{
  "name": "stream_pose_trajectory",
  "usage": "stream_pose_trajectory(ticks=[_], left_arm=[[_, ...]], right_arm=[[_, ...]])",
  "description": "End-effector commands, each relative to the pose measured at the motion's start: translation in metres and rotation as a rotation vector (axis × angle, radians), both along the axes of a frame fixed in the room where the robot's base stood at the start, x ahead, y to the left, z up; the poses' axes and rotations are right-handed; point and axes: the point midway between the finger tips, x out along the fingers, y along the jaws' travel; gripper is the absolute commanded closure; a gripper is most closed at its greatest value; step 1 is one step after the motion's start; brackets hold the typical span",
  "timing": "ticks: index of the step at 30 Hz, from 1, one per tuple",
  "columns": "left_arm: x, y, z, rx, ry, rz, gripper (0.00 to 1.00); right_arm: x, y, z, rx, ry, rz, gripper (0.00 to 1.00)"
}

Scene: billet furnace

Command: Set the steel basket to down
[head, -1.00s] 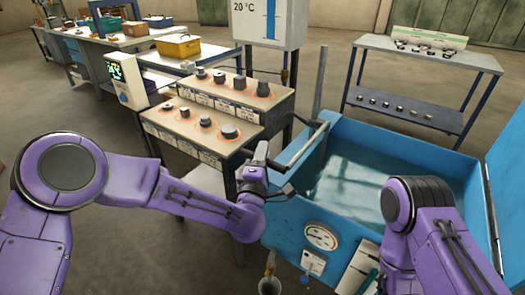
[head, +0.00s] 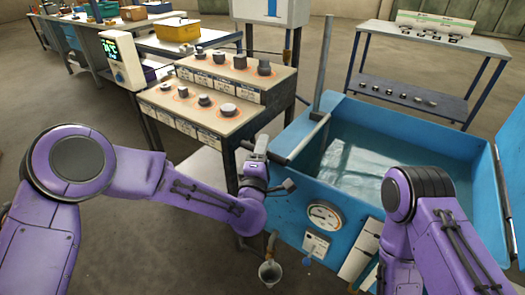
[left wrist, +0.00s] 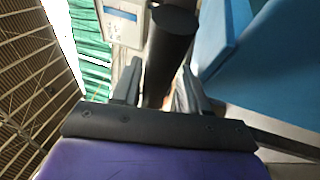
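The blue tank (head: 303,200) stands right of centre, filled with water. A pale, hazy shape (head: 345,158) lies under the water; I cannot tell whether it is the steel basket. My left gripper (head: 255,150) is just left of this handle. In the left wrist view, a thick dark bar (left wrist: 168,55) stands between the parted fingers of my left gripper (left wrist: 158,90), with a gap showing beside it. My right arm covers the tank's front right; its gripper does not show.
A gauge (head: 324,215) is on the tank's front.

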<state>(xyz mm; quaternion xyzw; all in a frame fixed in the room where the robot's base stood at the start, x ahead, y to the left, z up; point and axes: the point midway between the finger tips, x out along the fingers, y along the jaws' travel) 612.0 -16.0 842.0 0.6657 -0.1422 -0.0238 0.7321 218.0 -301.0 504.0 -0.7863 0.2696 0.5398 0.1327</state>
Motion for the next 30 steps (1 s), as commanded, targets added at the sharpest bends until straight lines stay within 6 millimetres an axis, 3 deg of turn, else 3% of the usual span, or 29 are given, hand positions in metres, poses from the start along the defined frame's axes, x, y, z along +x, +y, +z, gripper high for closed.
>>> stream_pose_trajectory(ticks=[4, 15, 19, 30], left_arm=[[-0.016, 0.003, -0.005, 0.002, 0.001, -0.002, 0.52], [-0.092, 0.022, -0.019, 0.002, 0.001, -0.002, 0.52], [-0.101, 0.024, -0.019, 0.002, 0.0, -0.002, 0.52], [-0.102, 0.024, -0.018, 0.001, 0.0, -0.001, 0.52]], right_arm=[[0.0, 0.0, -0.004, 0.0, 0.0, 0.0, 0.57], [0.0, 0.0, -0.016, 0.0, 0.0, 0.0, 0.57], [0.0, 0.0, -0.016, 0.0, 0.0, 0.0, 0.57], [0.0, 0.0, -0.016, 0.0, 0.0, 0.0, 0.57]])
